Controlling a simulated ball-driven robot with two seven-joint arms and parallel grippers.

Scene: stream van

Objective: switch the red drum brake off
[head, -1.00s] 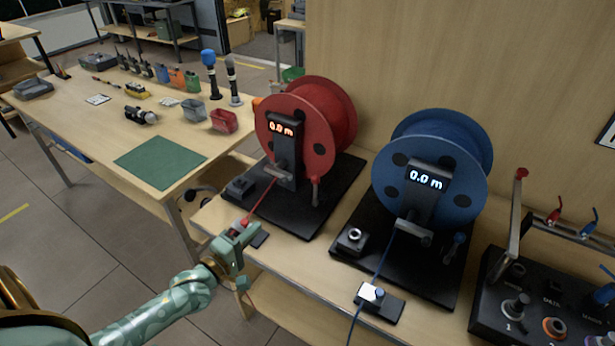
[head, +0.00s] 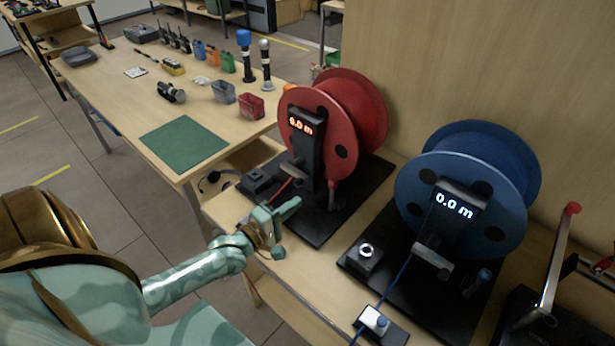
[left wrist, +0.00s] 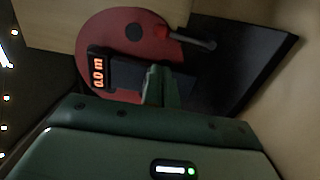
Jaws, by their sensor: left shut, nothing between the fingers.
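The red drum (head: 332,123) stands on a black base plate, with a display on its post (head: 302,128) reading 0.0 m. A small dark box (head: 257,181) sits on the base's left front; its switch state is too small to tell. My left gripper (head: 293,205) is shut and empty, low in front of the red drum's base and right of that box. In the left wrist view the shut fingers (left wrist: 155,85) overlap the base, with the red drum (left wrist: 112,30) and its display beyond. Contact cannot be told. My right gripper is not in view.
A blue drum (head: 462,190) stands to the right, with a knob box (head: 366,254) showing a bright ring and a cable block (head: 376,322) in front. A workbench with a green mat (head: 184,144) is at the left. A wooden wall rises behind the drums.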

